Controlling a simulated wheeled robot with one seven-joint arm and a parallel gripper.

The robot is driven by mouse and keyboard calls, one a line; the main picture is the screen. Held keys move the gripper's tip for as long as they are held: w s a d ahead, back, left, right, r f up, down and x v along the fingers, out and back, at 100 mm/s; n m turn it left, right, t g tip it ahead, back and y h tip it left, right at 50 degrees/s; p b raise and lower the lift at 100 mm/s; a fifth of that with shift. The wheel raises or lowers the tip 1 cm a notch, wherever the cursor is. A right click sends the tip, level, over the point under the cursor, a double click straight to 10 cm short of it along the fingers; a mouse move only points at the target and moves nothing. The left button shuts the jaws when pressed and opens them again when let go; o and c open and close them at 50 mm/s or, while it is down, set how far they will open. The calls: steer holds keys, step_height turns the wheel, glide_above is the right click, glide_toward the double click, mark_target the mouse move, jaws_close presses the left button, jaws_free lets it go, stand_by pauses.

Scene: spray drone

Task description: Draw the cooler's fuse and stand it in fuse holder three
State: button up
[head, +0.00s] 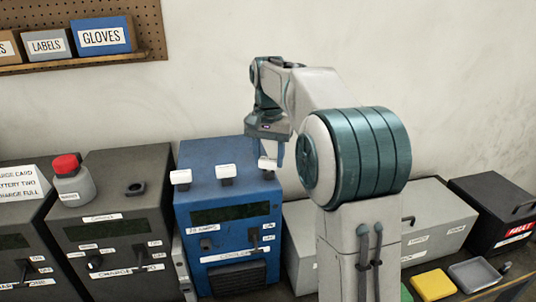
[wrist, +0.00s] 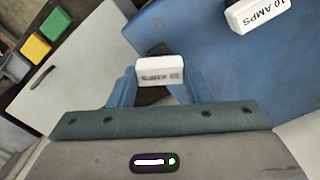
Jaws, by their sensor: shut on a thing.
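The blue cooler unit (head: 228,215) stands at the middle of the bench, with switches and a label reading "20 AMPS" on its front. Three white fuses are at its top: a left one (head: 180,177), a middle one (head: 226,171) and a right one (head: 267,163). My gripper (head: 275,150) is at the right one. In the wrist view its fingers are shut on a white fuse (wrist: 157,71) with "AMPS" on it; I cannot read the number surely. Whether this fuse is still seated is unclear. Another fuse (wrist: 257,14) reads "10 AMPS". I cannot make out fuse holder three.
A dark charger (head: 115,220) with a small black socket (head: 135,188) on top stands left of the cooler.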

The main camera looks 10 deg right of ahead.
mark_target(269, 159)
steer(key=shift+f, duration=0.35)
steer(key=o, duration=1.4)
steer(key=shift+c, duration=0.2)
step_height(269, 159, up, 14)
steer(key=p, duration=0.1)
steer(key=shift+f, duration=0.1)
steer(key=s+f+n+t+b, duration=0.1)
steer(key=s+f+n+t, duration=0.1)
steer(key=s+f, duration=1)
steer(key=s+f+n+t+b, duration=0.1)
steer(key=s+f+n, duration=0.3)
steer(key=s+f, duration=0.7)
steer(key=s+b, duration=0.1)
steer(key=s, duration=0.4)
steer(key=shift+f+t, duration=0.35)
steer(key=shift+t, duration=0.05)
